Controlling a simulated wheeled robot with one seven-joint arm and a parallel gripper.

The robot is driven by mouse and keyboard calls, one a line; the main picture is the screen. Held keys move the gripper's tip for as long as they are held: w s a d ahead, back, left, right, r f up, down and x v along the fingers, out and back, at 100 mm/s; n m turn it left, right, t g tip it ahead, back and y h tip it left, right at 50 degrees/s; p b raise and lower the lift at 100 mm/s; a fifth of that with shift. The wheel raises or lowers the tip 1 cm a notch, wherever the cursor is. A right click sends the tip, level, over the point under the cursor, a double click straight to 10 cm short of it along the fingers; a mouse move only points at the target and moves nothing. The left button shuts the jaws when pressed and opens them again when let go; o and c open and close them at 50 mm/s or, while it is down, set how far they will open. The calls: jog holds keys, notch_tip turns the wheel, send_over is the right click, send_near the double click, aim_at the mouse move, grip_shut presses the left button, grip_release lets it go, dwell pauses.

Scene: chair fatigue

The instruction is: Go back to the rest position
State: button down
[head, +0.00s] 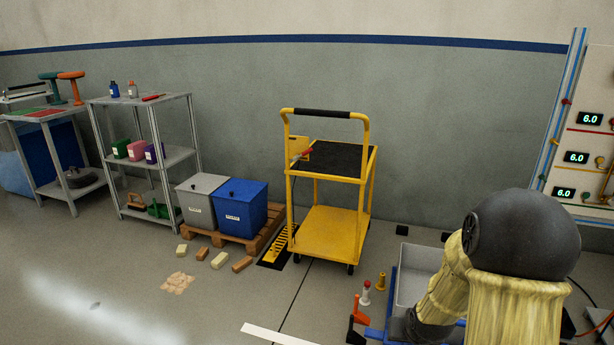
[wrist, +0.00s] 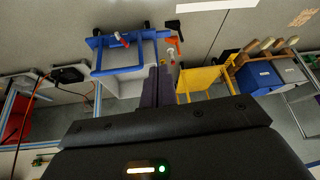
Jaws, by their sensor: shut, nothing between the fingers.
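My gripper (wrist: 158,72) shows in the wrist view, with its dark fingers together and nothing between them. Its dark housing, with a small lit indicator, fills the bottom of that view. The fingers point towards a grey bin with a blue frame (wrist: 98,58), which appears upside down; I cannot tell the distance between them. In the head view my own arm, with pale yellow links and a dark joint, rises at the lower right. The gripper itself is not visible in the head view.
A yellow cart (head: 328,232) stands mid-room, left of my arm. Grey and blue boxes (head: 240,212) sit on a wooden pallet (head: 222,240), with loose blocks in front. A grey shelf (head: 150,158) stands further left. A gauge panel (head: 580,130) is at right. The left foreground floor is largely clear.

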jog(key=s+a+r+n+g+p, duration=0.1)
jog(key=s+a+r+g, duration=0.1)
jog(key=s+a+r, duration=0.4)
jog(key=s+a+r+n+g+p, duration=0.15)
jog(key=s+r, duration=0.25)
jog(key=s, duration=0.5)
jog(key=w+d+p+v, duration=0.1)
jog(key=w+p+v, duration=0.2)
jog(key=p+v, duration=1.5)
jog(key=w+d+r+p+v, duration=0.1)
jog(key=w+p+v, duration=0.3)
jog(key=p+v, duration=1.4)
jog(key=shift+w+a+r+m+y+p, duration=0.25)
jog(key=shift+w+a+m+y+p, duration=0.05)
jog(key=shift+w+m+p, duration=0.05)
